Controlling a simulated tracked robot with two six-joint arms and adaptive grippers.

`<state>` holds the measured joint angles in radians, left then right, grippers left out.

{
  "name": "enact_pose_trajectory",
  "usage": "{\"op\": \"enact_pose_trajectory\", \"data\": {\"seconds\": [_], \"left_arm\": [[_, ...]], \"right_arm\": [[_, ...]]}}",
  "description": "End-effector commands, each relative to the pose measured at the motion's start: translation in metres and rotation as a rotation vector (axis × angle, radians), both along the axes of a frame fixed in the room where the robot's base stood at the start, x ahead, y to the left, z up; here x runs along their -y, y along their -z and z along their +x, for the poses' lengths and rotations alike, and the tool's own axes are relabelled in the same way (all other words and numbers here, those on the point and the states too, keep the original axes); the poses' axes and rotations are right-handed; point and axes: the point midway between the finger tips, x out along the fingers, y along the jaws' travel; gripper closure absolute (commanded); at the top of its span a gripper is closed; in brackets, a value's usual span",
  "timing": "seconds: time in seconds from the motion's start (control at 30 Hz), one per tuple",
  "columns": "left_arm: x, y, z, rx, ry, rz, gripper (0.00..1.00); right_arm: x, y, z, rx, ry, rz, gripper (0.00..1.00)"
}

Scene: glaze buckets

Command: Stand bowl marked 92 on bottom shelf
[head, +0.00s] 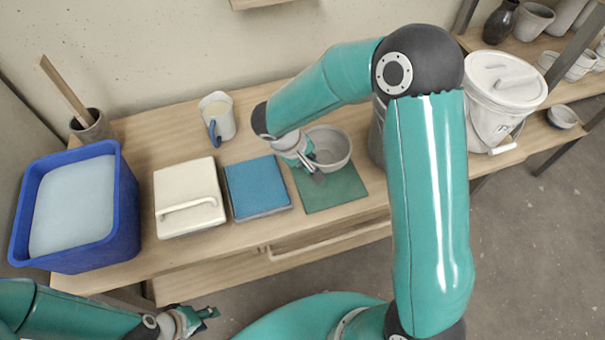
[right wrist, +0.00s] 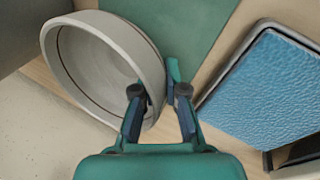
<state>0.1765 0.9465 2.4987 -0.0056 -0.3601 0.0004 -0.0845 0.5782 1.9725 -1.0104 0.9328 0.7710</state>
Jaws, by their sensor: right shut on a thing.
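A grey-white bowl (head: 330,146) stands at the back edge of the green mat (head: 335,190) on the worktable. In the right wrist view the bowl (right wrist: 100,62) shows a thin dark line inside its rim. No number 92 is readable on it. My right gripper (head: 312,172) is at the bowl's near left side. In the right wrist view the right gripper (right wrist: 155,98) has its fingers on either side of the bowl's wall, shut on the rim. My left gripper (head: 207,314) is low in front of the table, away from everything; its finger gap is unclear.
A blue tub (head: 128,210), white lidded box (head: 190,196), blue slab (head: 258,187) and mug (head: 217,116) stand left of the mat. A white lidded bucket (head: 497,105) stands right. Shelving holds pots (head: 531,22) and a small bowl (head: 562,116) lower down.

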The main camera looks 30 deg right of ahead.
Motion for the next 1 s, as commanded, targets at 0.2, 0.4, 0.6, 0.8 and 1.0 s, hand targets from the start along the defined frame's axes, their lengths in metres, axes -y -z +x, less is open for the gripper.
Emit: {"op": "enact_pose_trajectory", "data": {"seconds": [0.2,0.4,0.6,0.8,1.0], "left_arm": [[0.0,0.002,0.0,0.0,0.0,0.0,0.6],[0.0,0.004,0.0,0.0,0.0,0.0,0.6],[0.0,0.003,0.0,0.0,0.0,0.0,0.6],[0.0,0.005,0.0,0.0,0.0,0.0,0.6],[0.0,0.005,0.0,0.0,0.0,0.0,0.6]], "right_arm": [[0.0,0.022,0.0,-0.003,-0.001,0.0,1.0],[0.0,0.043,0.0,-0.001,-0.002,0.0,1.0],[0.0,0.043,0.0,0.001,-0.001,0.0,1.0],[-0.001,0.044,0.0,0.0,-0.001,0.001,0.77],[-0.001,0.044,0.0,-0.001,-0.002,0.001,0.64]]}}
